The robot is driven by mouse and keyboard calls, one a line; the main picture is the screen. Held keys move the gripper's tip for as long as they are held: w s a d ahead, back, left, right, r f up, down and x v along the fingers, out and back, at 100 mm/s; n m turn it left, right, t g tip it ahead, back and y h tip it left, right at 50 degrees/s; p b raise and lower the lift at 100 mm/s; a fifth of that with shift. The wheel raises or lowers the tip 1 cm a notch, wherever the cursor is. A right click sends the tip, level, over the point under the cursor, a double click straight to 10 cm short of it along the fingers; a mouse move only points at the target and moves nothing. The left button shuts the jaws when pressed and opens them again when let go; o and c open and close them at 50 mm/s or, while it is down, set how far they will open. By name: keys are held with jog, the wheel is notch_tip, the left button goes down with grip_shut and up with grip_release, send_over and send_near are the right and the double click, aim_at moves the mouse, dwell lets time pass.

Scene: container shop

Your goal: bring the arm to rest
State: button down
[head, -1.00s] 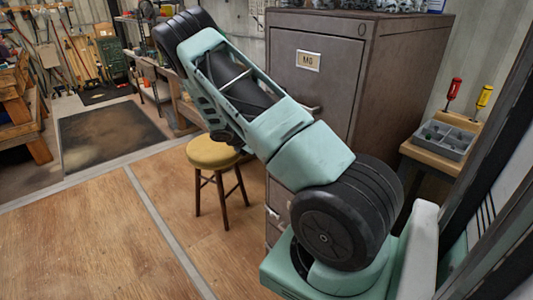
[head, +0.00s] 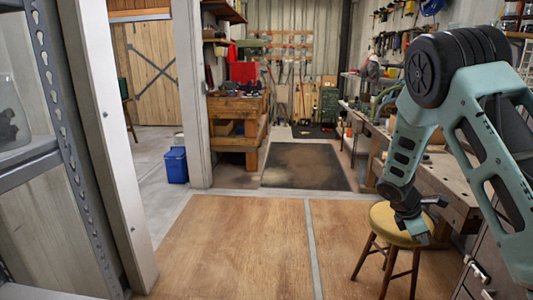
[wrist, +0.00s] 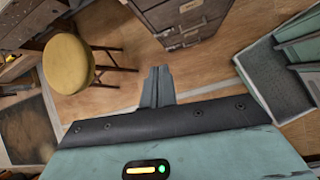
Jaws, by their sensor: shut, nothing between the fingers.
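My arm, pale green with black joints, is raised and bent at the right of the head view. My gripper (head: 418,222) hangs down at its end, in front of the yellow-topped stool (head: 402,222) as the head camera sees it. In the wrist view my gripper (wrist: 158,84) shows as dark fingers close together, with nothing between them. The stool (wrist: 68,63) stands at the upper left of that view, apart from the fingers.
A drawer cabinet (wrist: 185,18) stands at the top of the wrist view. In the head view a workbench (head: 440,180) lies behind the stool, a blue bin (head: 175,165) stands left, and a grey post (head: 110,150) is nearer. The wooden floor (head: 235,250) ahead is clear.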

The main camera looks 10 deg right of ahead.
jog(key=s+a+r+m+t+y, duration=0.1)
jog(key=s+a+r+y, duration=0.15)
jog(key=a, duration=0.75)
jog(key=s+a+r+m+y, duration=0.1)
jog(key=s+a+r, duration=0.2)
jog(key=a, duration=0.6)
jog(key=s+a+r+m+t+y, duration=0.1)
jog(key=s+a+r+y, duration=0.15)
jog(key=a, duration=0.75)
jog(key=s+a+r+m, duration=0.1)
jog(key=s+a+r, duration=0.1)
jog(key=s+a, duration=0.4)
jog(key=s+a+r+m+y, duration=0.1)
jog(key=s+a+r, duration=0.2)
jog(key=s, duration=0.9)
jog(key=a, duration=0.3)
jog(key=shift+g, duration=0.3)
jog(key=shift+d, duration=0.1)
